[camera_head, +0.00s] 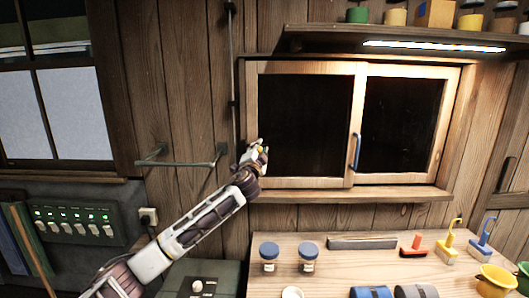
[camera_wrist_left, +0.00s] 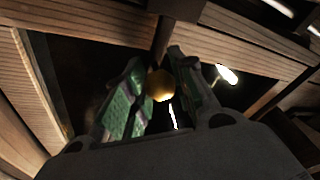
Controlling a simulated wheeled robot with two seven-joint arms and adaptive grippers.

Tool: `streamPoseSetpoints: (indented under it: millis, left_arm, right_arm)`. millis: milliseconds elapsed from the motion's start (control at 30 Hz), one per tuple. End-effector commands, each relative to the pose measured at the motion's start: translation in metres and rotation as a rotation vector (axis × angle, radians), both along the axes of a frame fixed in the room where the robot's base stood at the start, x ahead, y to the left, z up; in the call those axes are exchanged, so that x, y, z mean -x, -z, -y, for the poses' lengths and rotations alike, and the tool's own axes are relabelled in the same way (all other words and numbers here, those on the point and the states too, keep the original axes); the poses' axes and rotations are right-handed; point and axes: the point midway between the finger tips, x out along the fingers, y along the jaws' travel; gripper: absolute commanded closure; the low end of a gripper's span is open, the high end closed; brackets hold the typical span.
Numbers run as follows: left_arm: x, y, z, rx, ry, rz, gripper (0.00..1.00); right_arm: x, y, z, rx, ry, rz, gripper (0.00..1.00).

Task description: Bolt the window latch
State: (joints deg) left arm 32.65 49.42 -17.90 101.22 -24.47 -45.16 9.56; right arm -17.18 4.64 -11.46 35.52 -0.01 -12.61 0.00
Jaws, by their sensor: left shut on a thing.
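The wooden sliding window (camera_head: 355,125) has two dark panes and appears closed. A blue pull handle (camera_head: 356,152) sits at the middle stile. A thin dark vertical rod (camera_head: 231,60) with brackets runs down the wall just left of the frame. My left gripper (camera_head: 260,155) is at the window's lower left, by the frame's left stile. In the left wrist view its green-padded fingers (camera_wrist_left: 156,85) are shut around a round brass knob (camera_wrist_left: 160,86). A dark bar shows behind the knob; how the two join is hidden. My right gripper is not in view.
A lit shelf (camera_head: 400,44) with jars hangs above the window, and a sill (camera_head: 345,195) juts below it. A green wall rail (camera_head: 185,162) is left of my gripper. The wooden bench (camera_head: 335,262) holds two blue-lidded jars (camera_head: 308,257) and coloured tools.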

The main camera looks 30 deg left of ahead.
Motion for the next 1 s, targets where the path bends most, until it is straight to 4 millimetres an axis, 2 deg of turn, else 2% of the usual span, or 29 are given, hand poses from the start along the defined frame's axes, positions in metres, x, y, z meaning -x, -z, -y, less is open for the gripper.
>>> streamPoseSetpoints:
  millis: [133,433,467,633,1000]
  left_arm:
    - [0.0055,0.002,-0.0084,-0.001,-0.001,-0.002,1.0]
    - [0.006,0.001,-0.0101,-0.001,-0.003,-0.002,1.0]
    - [0.006,0.001,-0.0101,-0.001,-0.003,-0.002,0.72]
    - [0.006,0.0006,-0.0098,-0.001,-0.002,-0.002,0.51]
    - [0.0063,0.0002,-0.0088,-0.001,0.0,0.0,0.51]
  right_arm:
    - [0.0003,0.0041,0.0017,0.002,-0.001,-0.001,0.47]
    - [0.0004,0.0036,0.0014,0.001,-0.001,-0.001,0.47]
    - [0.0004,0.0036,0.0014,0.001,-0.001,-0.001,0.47]
    - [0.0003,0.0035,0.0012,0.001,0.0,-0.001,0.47]
    - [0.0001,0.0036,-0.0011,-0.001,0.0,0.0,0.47]
